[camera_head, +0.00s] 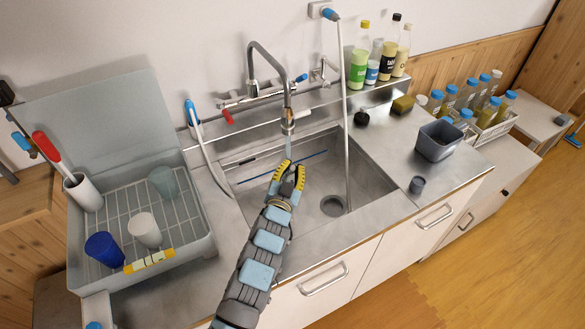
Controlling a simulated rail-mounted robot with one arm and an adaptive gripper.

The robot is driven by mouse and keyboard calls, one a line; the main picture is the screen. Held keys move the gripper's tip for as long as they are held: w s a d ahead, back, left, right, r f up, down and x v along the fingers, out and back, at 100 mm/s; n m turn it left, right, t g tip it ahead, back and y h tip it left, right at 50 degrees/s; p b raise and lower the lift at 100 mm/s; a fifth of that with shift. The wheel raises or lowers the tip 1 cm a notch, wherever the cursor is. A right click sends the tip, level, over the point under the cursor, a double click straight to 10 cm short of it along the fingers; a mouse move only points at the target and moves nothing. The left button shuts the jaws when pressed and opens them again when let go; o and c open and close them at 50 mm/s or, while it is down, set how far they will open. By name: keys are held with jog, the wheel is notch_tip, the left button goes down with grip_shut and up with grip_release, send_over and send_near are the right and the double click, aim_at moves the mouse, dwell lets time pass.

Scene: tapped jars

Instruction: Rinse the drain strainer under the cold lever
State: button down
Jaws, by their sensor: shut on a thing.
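My gripper (289,171) is over the left part of the sink (372,180), just below the tap spout (288,122). Its yellow-edged fingers are closed around a small dark thing (287,187), which seems to be the drain strainer; the fingers hide most of it. A narrow pale streak shows between spout and fingers; I cannot tell if it is running water. A red lever (227,117) is at the tap's left end and a blue-tipped lever (301,78) at the right. The round drain (333,205) is in the sink floor, right of my gripper.
A dish rack (190,243) with cups stands left. A blue-handled sprayer (191,108) and a vertical hose (344,100) flank the tap. Bottles (360,70) line the back ledge. The sink's right part is clear.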

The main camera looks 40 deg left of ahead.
jog(key=shift+d, duration=0.1)
dwell(0.3)
jog(key=shift+s+d, duration=0.35)
jog(key=shift+d, duration=0.35)
jog(key=shift+s+d, duration=0.4)
jog(key=shift+d, duration=0.35)
jog(key=shift+s+d, duration=0.35)
jog(key=shift+d, duration=0.35)
jog(key=shift+r, duration=0.1)
jog(key=s+d+r+p, duration=0.2)
jog(key=d+r, duration=0.1)
jog(key=d, duration=0.1)
jog(key=shift+d+r+p, duration=0.25)
jog(key=shift+r+p, duration=0.1)
jog(key=shift+r, duration=0.05)
dwell(0.7)
